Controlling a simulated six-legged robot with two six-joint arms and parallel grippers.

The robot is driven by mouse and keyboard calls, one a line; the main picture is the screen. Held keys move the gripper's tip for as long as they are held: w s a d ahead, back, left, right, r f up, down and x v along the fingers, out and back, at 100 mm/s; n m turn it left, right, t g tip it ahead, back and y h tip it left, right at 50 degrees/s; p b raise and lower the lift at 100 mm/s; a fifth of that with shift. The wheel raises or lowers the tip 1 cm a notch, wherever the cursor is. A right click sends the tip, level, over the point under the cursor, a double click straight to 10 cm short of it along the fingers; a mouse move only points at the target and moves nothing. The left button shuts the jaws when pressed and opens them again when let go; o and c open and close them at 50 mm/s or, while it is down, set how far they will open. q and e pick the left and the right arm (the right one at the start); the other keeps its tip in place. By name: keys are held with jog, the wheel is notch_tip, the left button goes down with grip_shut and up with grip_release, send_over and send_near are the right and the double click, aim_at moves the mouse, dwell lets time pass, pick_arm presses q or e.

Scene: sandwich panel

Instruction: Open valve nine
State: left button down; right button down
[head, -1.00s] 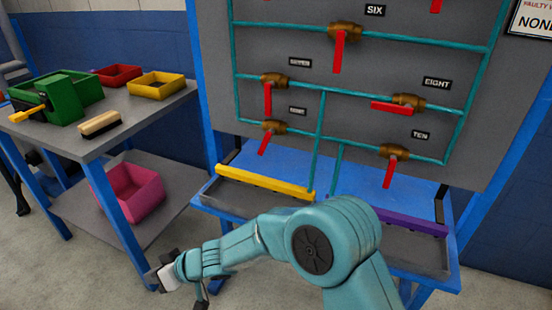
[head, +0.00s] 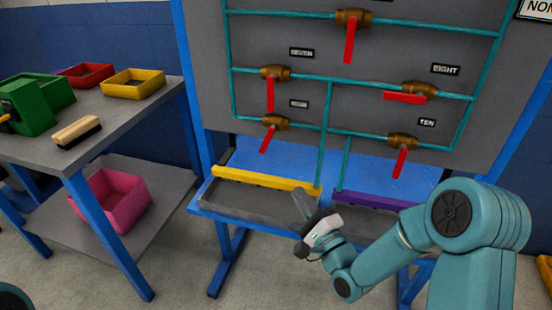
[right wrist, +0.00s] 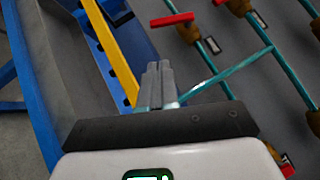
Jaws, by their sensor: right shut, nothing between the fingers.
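Valve nine is the lower-left brass valve (head: 276,121) on the grey panel, under a small label (head: 299,104) too blurred to read now. Its red handle (head: 267,140) hangs down, tilted to the lower left. My right gripper (head: 301,203) is in front of the panel's lower tray, below and a little right of that valve, clear of it. Its fingers are shut and empty; the right wrist view shows them together (right wrist: 158,72). A red handle (right wrist: 172,19) shows beyond them there; I cannot tell for sure which valve it belongs to. My left gripper is out of view.
A yellow rail (head: 265,178) and a purple rail (head: 370,200) edge the blue ledge below the panel. Valve ten (head: 403,141) is at right, valve eight (head: 420,90) above it. A table with bins and a brush (head: 76,132) stands at left.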

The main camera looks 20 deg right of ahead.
jog(key=d, duration=0.1)
send_near(268, 139)
jog(key=shift+h, duration=0.4)
jog(key=w+f, duration=0.1)
jog(key=w+d+f, duration=0.1)
jog(key=w, duration=0.1)
jog(key=w+d+f, duration=0.1)
jog(key=w, duration=0.1)
jog(key=shift+d+f, duration=0.1)
jog(key=shift+f, duration=0.3)
jog(key=shift+w+a+r, duration=0.25)
jog(key=shift+w+a, duration=0.1)
jog(key=shift+a, duration=0.2)
jog(key=shift+w+a+r, duration=0.25)
jog(key=shift+w+a, duration=0.1)
jog(key=shift+a, duration=0.15)
jog(key=shift+w+a+r, duration=0.2)
jog(key=shift+w+a, duration=0.15)
jog(key=shift+a, duration=0.15)
